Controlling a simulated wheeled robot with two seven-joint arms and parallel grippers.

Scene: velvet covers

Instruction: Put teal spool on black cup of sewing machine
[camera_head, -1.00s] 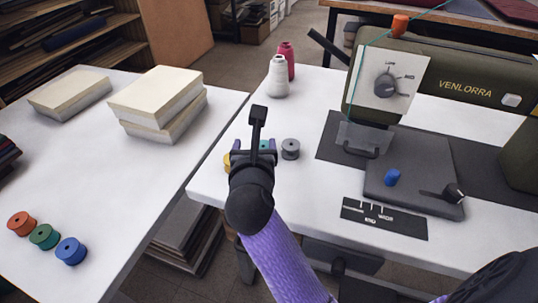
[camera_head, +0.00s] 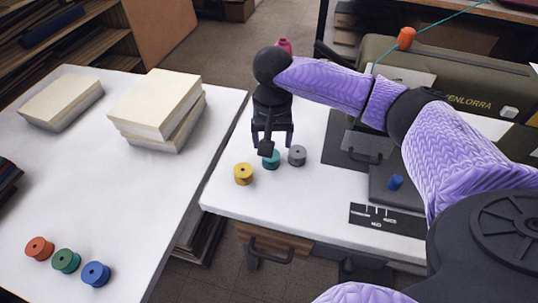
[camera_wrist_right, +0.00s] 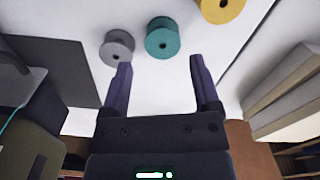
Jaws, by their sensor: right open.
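The teal spool (camera_head: 271,162) stands on the white sewing table between a yellow spool (camera_head: 243,174) and a grey spool (camera_head: 297,156). My right gripper (camera_head: 272,141) is open and points down just behind and above the teal spool. In the right wrist view, the teal spool (camera_wrist_right: 162,38) lies ahead of the open fingers, roughly in line with the gap and apart from them. The green sewing machine (camera_head: 470,95) stands at the right, partly hidden by my right arm. I cannot make out the black cup. My left gripper is not in view.
A blue spool (camera_head: 396,182) stands on the machine's dark base. A gap separates the tables. A red cone (camera_head: 285,46) stands behind my gripper.

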